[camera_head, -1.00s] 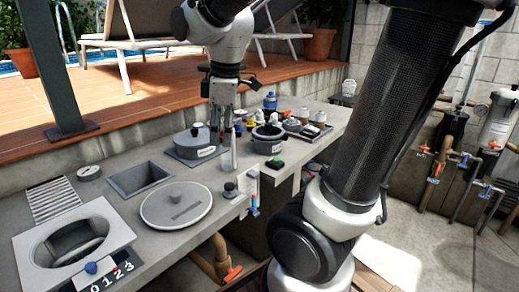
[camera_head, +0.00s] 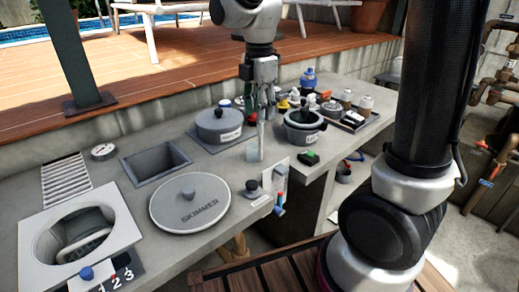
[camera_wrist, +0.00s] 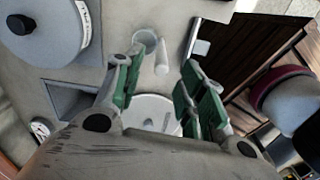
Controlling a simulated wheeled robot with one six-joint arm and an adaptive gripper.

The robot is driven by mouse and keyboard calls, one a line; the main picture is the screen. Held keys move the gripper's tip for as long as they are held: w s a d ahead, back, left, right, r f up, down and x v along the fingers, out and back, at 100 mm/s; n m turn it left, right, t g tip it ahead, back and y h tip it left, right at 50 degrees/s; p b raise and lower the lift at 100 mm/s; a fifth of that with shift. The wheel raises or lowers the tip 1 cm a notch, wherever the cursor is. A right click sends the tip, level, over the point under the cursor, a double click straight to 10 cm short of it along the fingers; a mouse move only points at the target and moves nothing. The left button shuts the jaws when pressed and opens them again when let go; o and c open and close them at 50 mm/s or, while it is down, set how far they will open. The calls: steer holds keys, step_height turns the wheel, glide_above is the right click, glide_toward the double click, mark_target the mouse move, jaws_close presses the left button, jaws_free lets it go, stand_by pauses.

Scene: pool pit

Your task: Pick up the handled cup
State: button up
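My gripper (camera_head: 265,112) hangs over the grey counter. In the wrist view my gripper (camera_wrist: 158,90) is open, with its green-padded fingers well apart and nothing held. Beyond the fingertips are a grey, round, cup-like thing (camera_wrist: 146,38) and a pale upright cylinder (camera_wrist: 162,57), which are apart from the fingers. The head view shows a pale, slim cylinder (camera_head: 261,142) below the gripper. I cannot tell for certain which of these is the handled cup.
A lidded grey pot (camera_head: 219,123) stands left of the gripper. The round SKIMMER lid (camera_head: 188,218), a square opening (camera_head: 156,164) and a skimmer well (camera_head: 112,212) lie nearer. Several bottles (camera_head: 330,104) crowd the back right. A black-and-green item (camera_head: 306,157) lies near the counter edge.

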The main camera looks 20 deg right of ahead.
steer(key=f, duration=0.8)
steer(key=shift+d, duration=0.2)
steer(key=shift+c, duration=0.2)
jaws_close()
